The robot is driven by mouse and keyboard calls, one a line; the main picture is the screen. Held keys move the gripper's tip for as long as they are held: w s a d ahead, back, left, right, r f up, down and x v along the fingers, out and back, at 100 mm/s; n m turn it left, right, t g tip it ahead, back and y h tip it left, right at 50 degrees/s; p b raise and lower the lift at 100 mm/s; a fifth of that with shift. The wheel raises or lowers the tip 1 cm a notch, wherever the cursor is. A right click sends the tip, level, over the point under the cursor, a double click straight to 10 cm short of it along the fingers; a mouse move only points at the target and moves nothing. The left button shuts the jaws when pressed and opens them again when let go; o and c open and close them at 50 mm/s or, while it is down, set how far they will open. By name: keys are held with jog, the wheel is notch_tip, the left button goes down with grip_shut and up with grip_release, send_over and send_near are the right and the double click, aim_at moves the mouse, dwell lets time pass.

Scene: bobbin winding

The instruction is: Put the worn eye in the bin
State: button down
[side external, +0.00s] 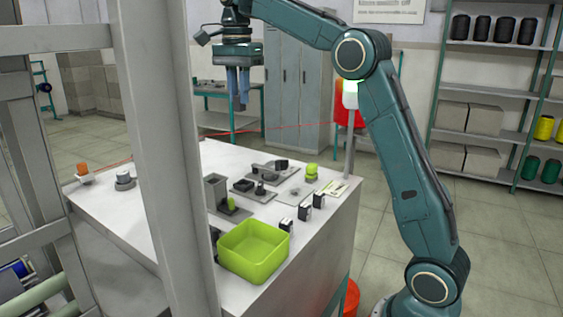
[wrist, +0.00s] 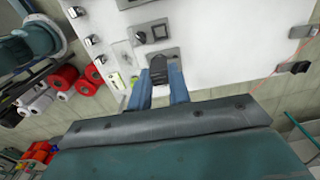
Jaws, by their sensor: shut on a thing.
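My gripper (side external: 239,104) is high in the air above the far side of the white bench, pointing down. In the wrist view its two blue fingers (wrist: 159,84) are closed on a small dark piece (wrist: 158,68). I cannot make out from its shape whether this is the worn eye. A lime-green open box, which looks like the bin (side external: 256,266), stands at the near corner of the bench, well below my gripper and apart from it. Its visible inside looks empty. I cannot make out the bin in the wrist view.
A grey post (side external: 160,150) stands in front. A thin red line crosses behind the bench. The air around my gripper is clear.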

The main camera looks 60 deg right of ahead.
dwell(0.4)
jog(key=shift+s+a+f, duration=0.1)
jog(key=shift+s+a, duration=0.05)
jog(key=shift+a, duration=0.35)
jog(key=s+a+f+n, duration=0.3)
jog(key=s+a+f, duration=0.1)
jog(key=s+a, duration=0.4)
jog(key=s+a+f+n, duration=0.3)
jog(key=s+a+f, duration=0.2)
jog(key=s+a, duration=0.3)
jog(key=shift+s+a+f, duration=0.15)
jog(key=shift+a+f, duration=0.05)
jog(key=shift+a, duration=1.55)
jog(key=shift+f, duration=0.2)
jog(key=shift+f, duration=2.2)
jog(key=shift+f, duration=0.85)
